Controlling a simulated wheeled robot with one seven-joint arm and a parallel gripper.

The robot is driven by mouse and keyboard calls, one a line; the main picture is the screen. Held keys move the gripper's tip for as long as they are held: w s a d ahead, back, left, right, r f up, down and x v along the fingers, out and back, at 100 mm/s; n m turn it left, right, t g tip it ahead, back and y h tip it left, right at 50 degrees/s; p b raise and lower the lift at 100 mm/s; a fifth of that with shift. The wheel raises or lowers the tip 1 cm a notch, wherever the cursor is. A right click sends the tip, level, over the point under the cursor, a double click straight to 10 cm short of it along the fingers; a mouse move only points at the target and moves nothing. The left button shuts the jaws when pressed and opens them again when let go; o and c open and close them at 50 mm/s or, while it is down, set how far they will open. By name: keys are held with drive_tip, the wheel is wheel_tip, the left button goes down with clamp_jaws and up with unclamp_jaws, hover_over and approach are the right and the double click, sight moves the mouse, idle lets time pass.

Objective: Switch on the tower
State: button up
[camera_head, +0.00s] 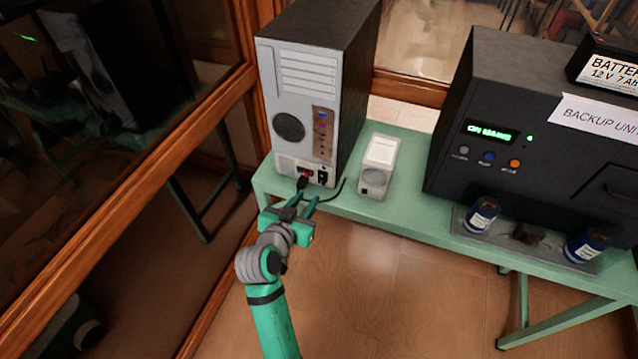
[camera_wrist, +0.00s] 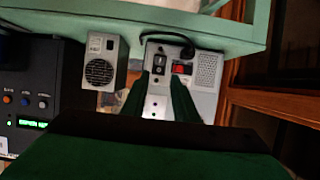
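The tower (camera_head: 310,85) is a grey and black computer case standing upright on the green bench, its rear panel facing me. Low on that panel are a small red switch (camera_wrist: 181,69) and a dark socket (camera_wrist: 160,62) beside it. The switch's position is too small to tell. My gripper (camera_head: 301,195) is just in front of the panel's lower part. In the wrist view its two green fingers (camera_wrist: 169,82) are apart with nothing between them, and their tips lie close to the switch and socket. Contact cannot be told.
A small white box with a round grille (camera_head: 378,165) stands right of the tower. A black cable (camera_head: 334,193) lies by the tower's base. A black backup unit (camera_head: 540,120) and two dark cans (camera_head: 481,215) are farther right. A wood-framed glass wall (camera_head: 170,140) stands at left.

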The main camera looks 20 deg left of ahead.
sight(321, 180)
drive_tip(key=x, duration=0.9)
drive_tip(key=shift+w+f, duration=0.1)
drive_tip(key=shift+w, duration=0.1)
drive_tip(key=shift+w+f, duration=0.2)
drive_tip(key=shift+w, duration=0.3)
